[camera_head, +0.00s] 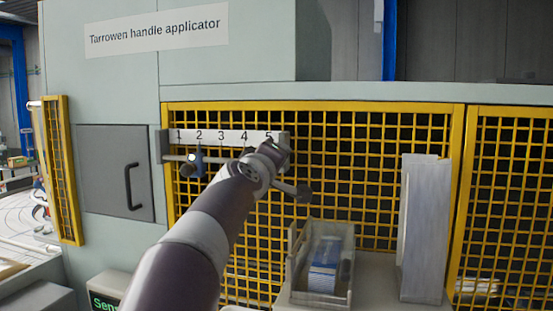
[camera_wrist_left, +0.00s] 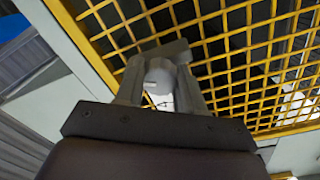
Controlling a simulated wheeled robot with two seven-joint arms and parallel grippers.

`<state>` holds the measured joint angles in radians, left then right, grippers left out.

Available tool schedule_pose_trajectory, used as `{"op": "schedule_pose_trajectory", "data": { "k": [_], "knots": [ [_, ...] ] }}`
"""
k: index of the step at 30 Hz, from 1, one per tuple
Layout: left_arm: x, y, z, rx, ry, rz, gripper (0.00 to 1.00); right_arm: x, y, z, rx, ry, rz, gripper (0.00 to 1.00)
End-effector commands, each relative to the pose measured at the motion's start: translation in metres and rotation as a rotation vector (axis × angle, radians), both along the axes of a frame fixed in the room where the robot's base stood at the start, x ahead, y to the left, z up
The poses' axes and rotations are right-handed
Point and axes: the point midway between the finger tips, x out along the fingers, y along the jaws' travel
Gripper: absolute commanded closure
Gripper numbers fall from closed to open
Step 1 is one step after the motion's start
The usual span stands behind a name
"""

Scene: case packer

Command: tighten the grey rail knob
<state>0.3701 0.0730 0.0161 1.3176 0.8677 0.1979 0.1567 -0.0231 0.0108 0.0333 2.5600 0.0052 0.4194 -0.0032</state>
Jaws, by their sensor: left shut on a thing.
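In the head view my left arm reaches up to the right end of the numbered rail (camera_head: 230,137), near the 5. There the arm hides the held knob and the fingertips. My right gripper is in neither view.
A yellow mesh guard (camera_head: 370,150) stands behind the rail. A dark clamp (camera_head: 194,165) sits on the lower bar near the 2. An open bin (camera_head: 345,290) and a tall grey panel (camera_head: 424,230) stand lower right.

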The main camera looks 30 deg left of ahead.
Motion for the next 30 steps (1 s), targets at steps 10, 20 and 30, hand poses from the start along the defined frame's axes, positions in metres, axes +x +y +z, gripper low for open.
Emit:
{"op": "schedule_pose_trajectory", "data": {
  "k": [10, 20, 30],
  "knots": [
    [-0.0018, 0.0, 0.0054, -0.252, -0.072, 0.001, 0.93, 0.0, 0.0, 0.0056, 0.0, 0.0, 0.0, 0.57],
    [-0.0018, 0.0005, 0.0049, -0.378, -0.102, 0.002, 0.93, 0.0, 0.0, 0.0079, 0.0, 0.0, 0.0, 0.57],
    [-0.0019, 0.0005, 0.0049, -0.406, -0.11, 0.002, 0.93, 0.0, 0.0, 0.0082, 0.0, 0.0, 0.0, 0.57]
  ]
}}
